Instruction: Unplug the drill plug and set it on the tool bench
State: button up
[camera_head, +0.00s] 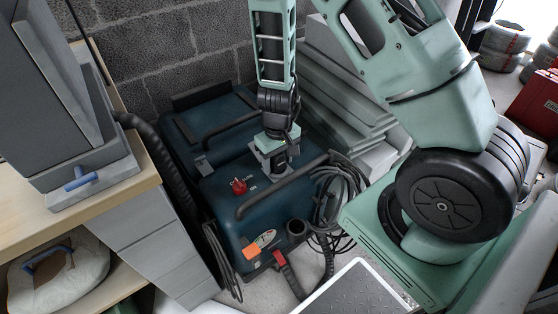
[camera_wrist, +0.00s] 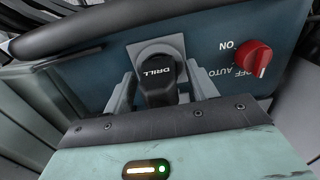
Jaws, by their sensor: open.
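The black drill plug (camera_wrist: 157,84), marked DRILL, sits in a grey square socket (camera_wrist: 156,49) on the blue machine's panel in the wrist view. My gripper (camera_wrist: 160,88) is open, with one grey finger on each side of the plug. I cannot tell whether the fingers touch it. In the head view my gripper (camera_head: 279,163) points down at the blue machine (camera_head: 216,222), and the plug is hidden there. A wooden-topped bench (camera_head: 30,213), perhaps the tool bench, stands at the left.
A red knob (camera_wrist: 254,58) with ON, OFF and AUTO marks is right of the plug. Black tube handles (camera_head: 290,184) and coiled cables (camera_head: 340,190) surround my gripper. A grey machine (camera_head: 65,125) stands on the bench, whose front strip is bare. A block wall (camera_head: 160,55) closes the back.

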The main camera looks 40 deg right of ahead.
grip_shut()
jog(key=shift+r+p, duration=2.9)
jog(key=shift+r, duration=0.15)
